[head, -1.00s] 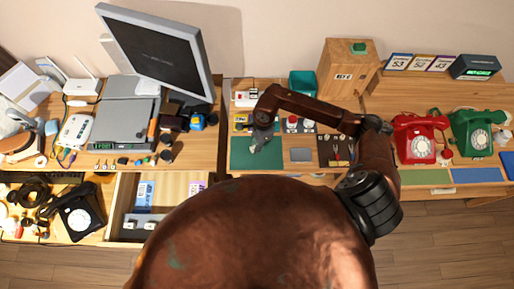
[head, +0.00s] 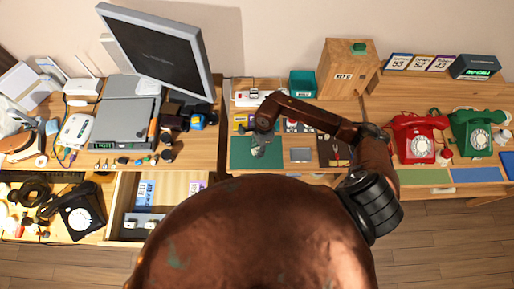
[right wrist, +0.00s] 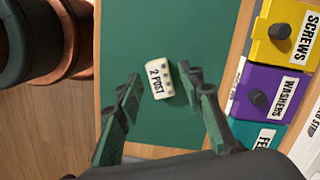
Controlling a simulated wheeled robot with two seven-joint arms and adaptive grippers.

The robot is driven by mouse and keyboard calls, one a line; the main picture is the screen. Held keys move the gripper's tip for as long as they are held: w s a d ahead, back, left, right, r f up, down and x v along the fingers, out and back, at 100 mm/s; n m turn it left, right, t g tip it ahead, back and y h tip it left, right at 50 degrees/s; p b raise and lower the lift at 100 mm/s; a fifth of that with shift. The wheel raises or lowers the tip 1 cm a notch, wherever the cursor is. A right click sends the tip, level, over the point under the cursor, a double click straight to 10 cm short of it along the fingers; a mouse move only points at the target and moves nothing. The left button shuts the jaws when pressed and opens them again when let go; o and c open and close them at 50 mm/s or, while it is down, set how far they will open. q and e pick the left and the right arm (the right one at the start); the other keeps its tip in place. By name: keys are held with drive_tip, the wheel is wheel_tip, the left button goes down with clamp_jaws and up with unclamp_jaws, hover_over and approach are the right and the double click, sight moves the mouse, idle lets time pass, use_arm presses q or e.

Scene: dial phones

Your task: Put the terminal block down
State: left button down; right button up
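The terminal block is a small cream piece marked "2 POST" (right wrist: 157,82). It lies on the green mat (right wrist: 200,28) in the right wrist view. My right gripper (head: 260,149) is over the mat (head: 240,158) in the head view. In the right wrist view its two dark green fingers are spread on either side of the block, with green mat showing between each finger and the block. The block is too small to make out under the gripper in the head view. My left gripper is not in view.
Yellow "SCREWS" (right wrist: 281,30) and purple "WASHERS" (right wrist: 268,97) bins stand right of the mat in the right wrist view. A grey plate (head: 300,155) lies right of the mat. A red phone (head: 416,142) and green phone (head: 478,135) stand farther right. An open drawer (head: 160,226) is at lower left.

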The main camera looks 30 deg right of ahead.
drive_tip(key=shift+r, duration=0.1)
wheel_tip(320, 180, up, 12)
drive_tip(key=d, duration=0.1)
drive_tip(key=shift+d, duration=0.4)
drive_tip(key=shift+s, duration=0.1)
